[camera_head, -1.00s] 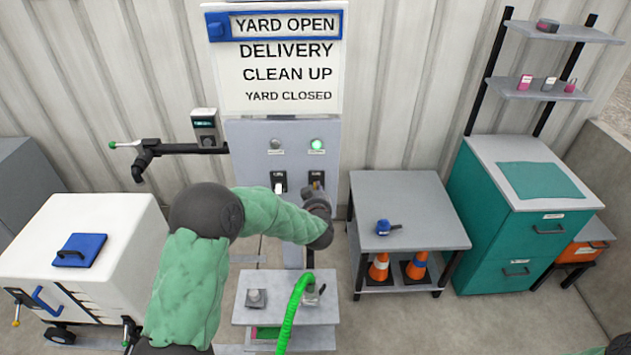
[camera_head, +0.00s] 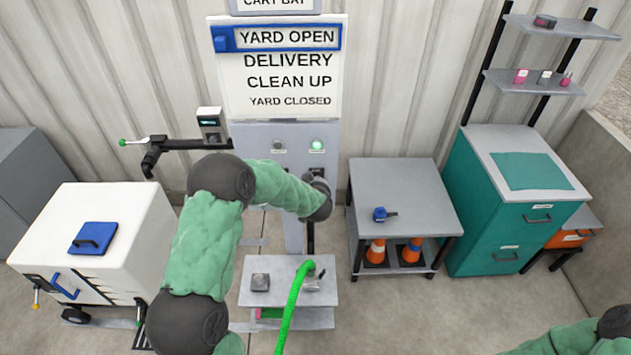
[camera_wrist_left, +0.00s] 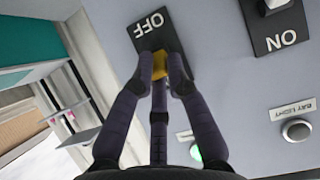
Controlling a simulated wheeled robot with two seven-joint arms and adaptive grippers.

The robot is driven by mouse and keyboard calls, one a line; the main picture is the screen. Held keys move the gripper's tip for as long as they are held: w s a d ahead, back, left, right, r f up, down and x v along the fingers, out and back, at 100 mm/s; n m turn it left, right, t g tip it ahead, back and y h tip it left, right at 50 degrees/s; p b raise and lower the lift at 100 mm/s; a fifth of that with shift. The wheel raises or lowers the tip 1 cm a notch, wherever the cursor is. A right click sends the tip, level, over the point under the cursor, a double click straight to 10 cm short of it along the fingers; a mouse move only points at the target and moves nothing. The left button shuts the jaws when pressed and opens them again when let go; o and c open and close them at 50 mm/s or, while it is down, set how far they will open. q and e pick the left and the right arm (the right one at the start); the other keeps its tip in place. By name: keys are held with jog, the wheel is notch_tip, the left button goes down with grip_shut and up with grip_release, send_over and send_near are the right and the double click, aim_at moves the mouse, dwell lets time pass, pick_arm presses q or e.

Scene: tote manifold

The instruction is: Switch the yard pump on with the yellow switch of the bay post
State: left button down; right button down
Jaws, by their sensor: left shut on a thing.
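The bay post (camera_head: 262,137) stands against the wall, with a lit green lamp (camera_head: 317,145) and an unlit one (camera_head: 278,145) on its panel. My left forearm hides its switches in the head view. In the left wrist view, the yellow switch (camera_wrist_left: 159,66) sits on a black plate (camera_wrist_left: 146,28) marked OFF, the word upside down. My left gripper (camera_wrist_left: 161,72) is shut on this switch; the fingers partly cover it, so its exact tilt is unclear. A pale switch beside it has a black plate (camera_wrist_left: 281,38) marked ON. My right gripper is out of view.
A sign board (camera_head: 285,108) hangs above the post, with a blue frame around YARD OPEN. A low table (camera_head: 300,290) with a green hose (camera_head: 292,305) stands below. A white cart (camera_head: 135,215) is left; a grey table (camera_head: 405,190) and teal cabinet (camera_head: 470,235) are right.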

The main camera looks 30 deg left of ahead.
pick_arm(q)
jog(key=shift+w+d+r, duration=0.1)
jog(key=shift+w+r, duration=0.1)
jog(key=shift+r, duration=0.05)
jog(key=c, duration=1.3)
grip_release()
jog(key=shift+o, duration=0.7)
jog(key=shift+w+d+f, duration=0.1)
jog(key=shift+d, duration=0.05)
jog(key=shift+s, duration=0.2)
jog(key=v, duration=1.1)
jog(key=shift+s+d+r, duration=0.2)
jog(key=shift+s, duration=0.05)
